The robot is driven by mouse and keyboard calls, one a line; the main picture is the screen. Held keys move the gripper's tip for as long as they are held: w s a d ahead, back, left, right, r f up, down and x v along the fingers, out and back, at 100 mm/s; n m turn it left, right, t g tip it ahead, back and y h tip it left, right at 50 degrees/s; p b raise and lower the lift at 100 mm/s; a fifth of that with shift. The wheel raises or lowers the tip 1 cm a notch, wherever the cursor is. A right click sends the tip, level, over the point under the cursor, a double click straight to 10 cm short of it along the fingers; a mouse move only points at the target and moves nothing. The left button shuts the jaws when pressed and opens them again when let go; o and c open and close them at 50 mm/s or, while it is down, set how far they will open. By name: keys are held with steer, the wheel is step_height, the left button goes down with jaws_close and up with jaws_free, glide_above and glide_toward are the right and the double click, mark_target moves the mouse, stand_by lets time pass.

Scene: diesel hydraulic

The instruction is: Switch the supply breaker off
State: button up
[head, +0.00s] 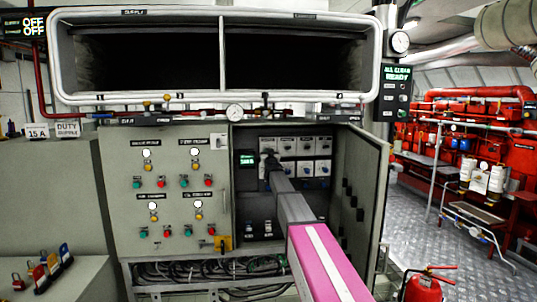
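An open electrical cabinet (258,205) stands at the centre. Inside it are two rows of white breaker boxes, one of them at the upper middle (287,144); the lower ones show blue parts. The labels are too small to read, so I cannot tell which is the supply breaker. My gripper (268,162) is at the left end of the rows, in front of or against the boxes there and partly hiding them. Its fingers are too small to show whether they are open or shut, or whether they touch a handle.
The cabinet door (360,190) stands open on the right, close to my arm. A closed panel with lamps and buttons (170,190) is on the left. Padlocks with tags (50,265) rest on a bench at lower left. A fire extinguisher (423,288) stands at lower right.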

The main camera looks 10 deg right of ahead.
stand_by(0.4)
steer(key=o, duration=0.9)
steer(key=v, duration=1)
steer(key=shift+s+f, duration=0.15)
steer(key=shift+s, duration=0.2)
